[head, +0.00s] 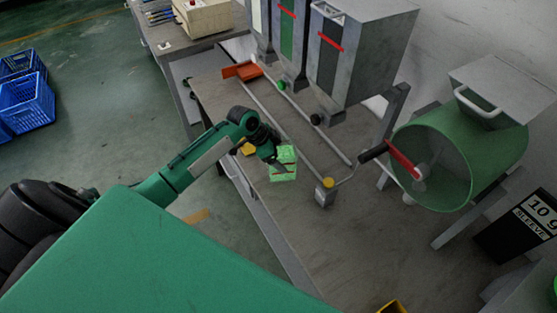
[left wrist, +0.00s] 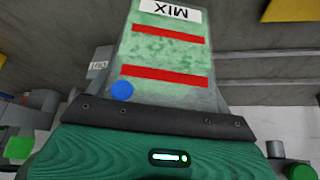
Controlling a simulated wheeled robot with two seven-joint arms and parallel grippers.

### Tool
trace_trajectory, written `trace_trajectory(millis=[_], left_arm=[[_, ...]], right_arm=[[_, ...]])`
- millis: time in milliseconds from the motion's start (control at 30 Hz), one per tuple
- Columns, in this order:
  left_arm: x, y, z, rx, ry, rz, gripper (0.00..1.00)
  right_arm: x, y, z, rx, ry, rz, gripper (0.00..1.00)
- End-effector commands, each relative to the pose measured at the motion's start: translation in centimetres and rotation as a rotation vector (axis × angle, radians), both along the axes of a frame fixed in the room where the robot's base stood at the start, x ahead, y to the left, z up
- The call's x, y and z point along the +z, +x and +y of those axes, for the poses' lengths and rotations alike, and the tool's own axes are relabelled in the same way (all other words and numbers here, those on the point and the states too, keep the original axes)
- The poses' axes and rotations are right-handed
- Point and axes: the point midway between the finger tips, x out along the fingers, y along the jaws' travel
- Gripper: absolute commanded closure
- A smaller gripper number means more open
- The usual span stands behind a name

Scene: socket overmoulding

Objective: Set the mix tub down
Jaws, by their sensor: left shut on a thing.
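The mix tub (head: 284,172) is a pale green, see-through container at the end of my left arm, over the grey bench (head: 296,219). My left gripper (head: 274,158) is shut on it. In the left wrist view the mix tub (left wrist: 165,52) shows a white MIX label, upside down in the picture, two red bands and a blue dot. Green bits show inside it. The dark gripper edge (left wrist: 155,119) hides its near end. I cannot tell whether its base touches the bench. My right gripper is not in view.
Two rails (head: 300,118) run along the bench beside the tub, with a grey block (head: 325,196) at their near end. A yellow piece (head: 248,149) is close left of the gripper. Hoppers (head: 357,55) stand behind; a green drum (head: 455,155) with a crank is at right. An orange tray (head: 243,71) lies farther back.

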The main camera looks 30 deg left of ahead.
Motion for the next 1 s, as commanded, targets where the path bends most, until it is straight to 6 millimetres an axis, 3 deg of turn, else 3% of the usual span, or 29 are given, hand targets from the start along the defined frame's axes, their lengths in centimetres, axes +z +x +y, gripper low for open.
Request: trace_trajectory(millis=[300,667,700,767,1000], left_arm=[[-3.5,0.0,-0.1,0.000,-0.001,0.001,0.60],[-4.0,0.0,0.0,0.000,0.000,-0.001,0.60],[-4.0,-0.1,0.0,0.000,0.001,0.001,0.09],[-4.0,-0.1,0.0,0.000,0.001,0.001,0.00],[-3.8,0.0,0.0,0.000,0.001,0.001,0.00]], right_arm=[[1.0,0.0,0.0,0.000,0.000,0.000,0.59],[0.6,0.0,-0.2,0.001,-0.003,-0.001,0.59],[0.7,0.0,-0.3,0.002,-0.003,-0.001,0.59],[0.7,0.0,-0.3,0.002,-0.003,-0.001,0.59],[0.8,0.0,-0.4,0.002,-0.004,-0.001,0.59]])
